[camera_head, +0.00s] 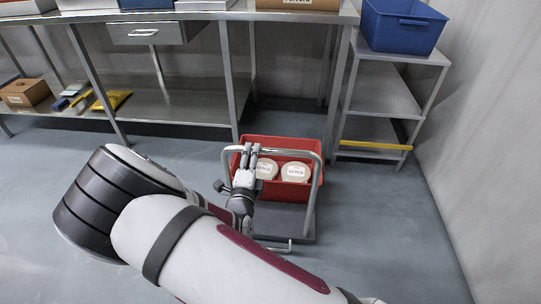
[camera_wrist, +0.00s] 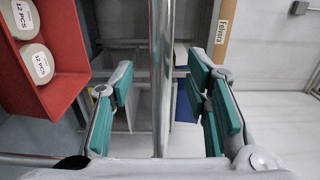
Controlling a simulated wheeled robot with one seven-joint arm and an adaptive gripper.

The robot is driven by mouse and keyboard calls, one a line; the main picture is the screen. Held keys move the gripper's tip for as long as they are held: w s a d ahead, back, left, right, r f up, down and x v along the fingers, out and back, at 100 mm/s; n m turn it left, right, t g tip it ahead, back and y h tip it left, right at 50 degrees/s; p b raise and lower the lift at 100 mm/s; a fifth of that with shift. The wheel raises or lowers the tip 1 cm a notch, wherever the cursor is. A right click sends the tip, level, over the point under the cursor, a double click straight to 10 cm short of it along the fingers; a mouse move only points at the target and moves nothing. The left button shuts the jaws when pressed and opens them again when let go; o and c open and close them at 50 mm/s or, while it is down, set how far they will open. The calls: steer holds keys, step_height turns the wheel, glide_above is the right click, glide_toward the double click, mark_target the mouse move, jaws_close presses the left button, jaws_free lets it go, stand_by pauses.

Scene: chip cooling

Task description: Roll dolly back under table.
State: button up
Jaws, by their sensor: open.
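The dolly (camera_head: 305,220) stands on the floor with a red crate (camera_head: 300,150) on it. Two round white labelled items (camera_head: 296,172) sit in the crate. The dolly's metal push handle (camera_head: 318,180) rises on the near side. My gripper (camera_head: 250,153) is at the left part of the handle's top bar. In the wrist view, the bar (camera_wrist: 161,110) runs between the open teal-padded fingers (camera_wrist: 162,76), with a gap on both sides. The steel table (camera_head: 220,16) is behind the dolly, and the crate is at its open bay. My arm hides part of the dolly's left side.
A shelf rack (camera_head: 385,95) with a blue bin (camera_head: 400,25) stands close on the right. Table legs (camera_head: 229,75) flank the bay. A lower shelf (camera_head: 175,107) fills the left part under the table. Floor (camera_head: 390,220) is clear at right.

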steer(key=shift+w, duration=1.95)
jaws_close()
